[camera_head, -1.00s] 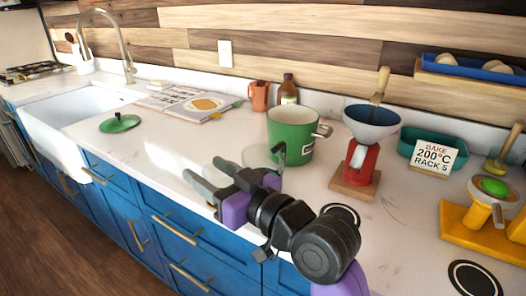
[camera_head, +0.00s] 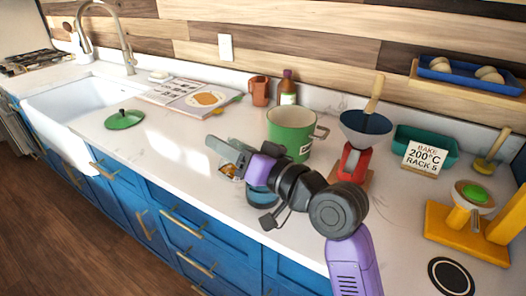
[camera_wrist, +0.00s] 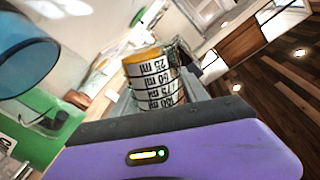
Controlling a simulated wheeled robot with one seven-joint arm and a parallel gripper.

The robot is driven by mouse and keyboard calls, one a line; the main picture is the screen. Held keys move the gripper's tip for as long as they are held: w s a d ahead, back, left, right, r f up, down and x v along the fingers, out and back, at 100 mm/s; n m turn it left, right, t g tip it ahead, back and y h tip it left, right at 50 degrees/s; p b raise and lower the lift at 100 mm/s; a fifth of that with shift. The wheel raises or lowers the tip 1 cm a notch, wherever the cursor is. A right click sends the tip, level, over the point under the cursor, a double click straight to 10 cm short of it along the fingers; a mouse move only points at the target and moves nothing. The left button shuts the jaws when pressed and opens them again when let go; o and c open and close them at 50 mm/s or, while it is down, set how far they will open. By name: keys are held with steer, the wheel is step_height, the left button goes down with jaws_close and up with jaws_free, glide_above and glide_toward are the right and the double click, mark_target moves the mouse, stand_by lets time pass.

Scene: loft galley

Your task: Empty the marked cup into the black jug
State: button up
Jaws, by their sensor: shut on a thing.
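The marked cup (camera_wrist: 152,82) shows between my jaws in the wrist view, with black ml lines and an amber-orange band at one end. In the head view it is a small clear and amber shape (camera_head: 231,168), partly covered by the fingers. My gripper (camera_head: 228,158) is shut on it, above the counter in front of the green pot. I cannot pick out the black jug with certainty. A bluish vessel with dark parts (camera_head: 262,195) is partly hidden under my gripper. A large blue round shape (camera_wrist: 22,62) fills the wrist view's upper left.
The green pot (camera_head: 289,132) stands close behind my gripper. A red scale with a dark blue bowl (camera_head: 366,128) is to its right. A green lid (camera_head: 124,119) and open book (camera_head: 197,97) lie left. Counter between lid and gripper is clear.

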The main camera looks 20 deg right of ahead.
steer(key=shift+w+d+r+p, duration=0.1)
steer(key=shift+d+r+p, duration=0.2)
steer(key=shift+r, duration=0.25)
steer(key=shift+w+d+f+m, duration=0.2)
steer(key=shift+f+m, duration=0.35)
steer(key=shift+m, duration=0.45)
steer(key=shift+w+d+r+m+p, duration=0.1)
steer(key=shift+r+m+p, duration=0.1)
steer(key=shift+m+p, duration=0.65)
steer(key=shift+s+d+r+m+p, duration=0.15)
steer(key=shift+r+m+p, duration=0.1)
steer(key=shift+m+p, duration=0.6)
steer(key=shift+w+d+r+m+p, duration=0.1)
steer(key=shift+w+r+m+p, duration=0.1)
steer(key=shift+m+p, duration=0.65)
steer(key=shift+w+d+r+m+p, duration=0.1)
steer(key=shift+w+d+m+p, duration=0.05)
steer(key=shift+d+m+p, duration=0.35)
steer(key=shift+w+d+r+m+p, duration=0.15)
steer(key=shift+d+m+p, duration=0.1)
steer(key=shift+m+p, duration=0.25)
steer(key=shift+w+d+r+m+p, duration=0.1)
steer(key=shift+d+m+p, duration=0.05)
steer(key=shift+m+p, duration=0.65)
steer(key=shift+w+d+r+m+p, duration=0.1)
steer(key=shift+d+m+p, duration=0.05)
steer(key=shift+m+p, duration=0.65)
stand_by(0.8)
